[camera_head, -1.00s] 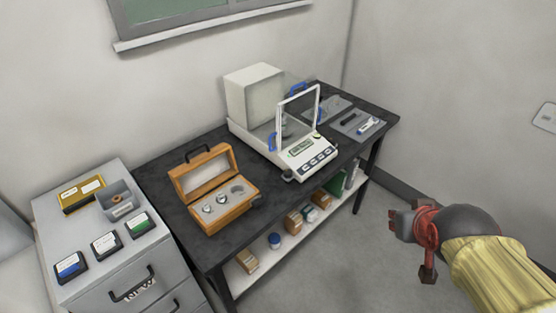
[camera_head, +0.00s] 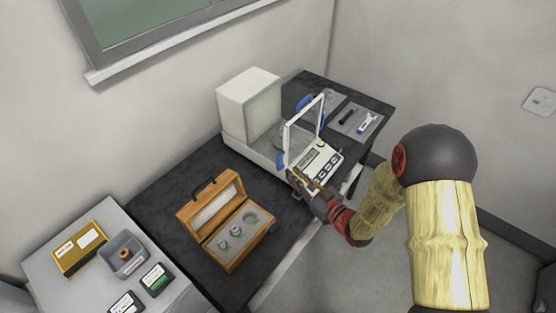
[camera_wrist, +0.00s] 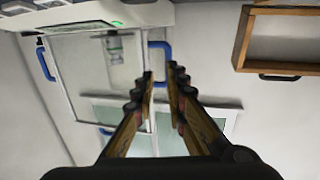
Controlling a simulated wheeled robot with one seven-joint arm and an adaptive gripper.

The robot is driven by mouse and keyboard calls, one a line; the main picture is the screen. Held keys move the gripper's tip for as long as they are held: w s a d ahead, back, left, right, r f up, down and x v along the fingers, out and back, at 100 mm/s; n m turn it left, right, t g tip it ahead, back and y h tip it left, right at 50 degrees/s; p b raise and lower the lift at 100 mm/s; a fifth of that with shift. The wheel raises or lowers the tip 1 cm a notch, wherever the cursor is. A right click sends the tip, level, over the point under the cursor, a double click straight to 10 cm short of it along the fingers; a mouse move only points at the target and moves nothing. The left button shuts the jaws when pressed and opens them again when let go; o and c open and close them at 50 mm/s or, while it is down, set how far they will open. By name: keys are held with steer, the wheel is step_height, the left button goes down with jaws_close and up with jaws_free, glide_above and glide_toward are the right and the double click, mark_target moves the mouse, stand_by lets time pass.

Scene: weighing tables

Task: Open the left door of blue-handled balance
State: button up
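The blue-handled balance (camera_head: 265,155) stands on the black table, with a white block-shaped rear housing, glass draft shield, white front frame and keypad panel. In the wrist view the balance appears upside down, with its glass chamber (camera_wrist: 85,75) in view. The left door's blue handle (camera_wrist: 162,47) is just beyond my fingertips, apparently apart from them. Another blue handle (camera_wrist: 45,64) is on the chamber's far side. My gripper (camera_wrist: 164,76) is open and empty, its fingers a short gap apart. In the head view my gripper (camera_head: 308,186) is at the balance's front left corner.
An open wooden weight box (camera_head: 232,228) stands on the table left of the balance. A grey mat with small tools (camera_head: 358,121) lies to its right. A grey cabinet (camera_head: 60,285) with a grey bin stands at the far left. Bare tabletop (camera_head: 180,170) lies behind the box.

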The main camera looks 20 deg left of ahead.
mark_target(278, 168)
steer(key=shift+y, duration=0.3)
steer(key=x, duration=0.5)
steer(key=s+x, duration=0.1)
steer(key=x, duration=0.1)
steer(key=shift+w+a+f, duration=0.1)
steer(key=shift+w+a, duration=0.1)
steer(key=shift+a, duration=0.35)
steer(key=shift+c, duration=0.9)
jaws_close()
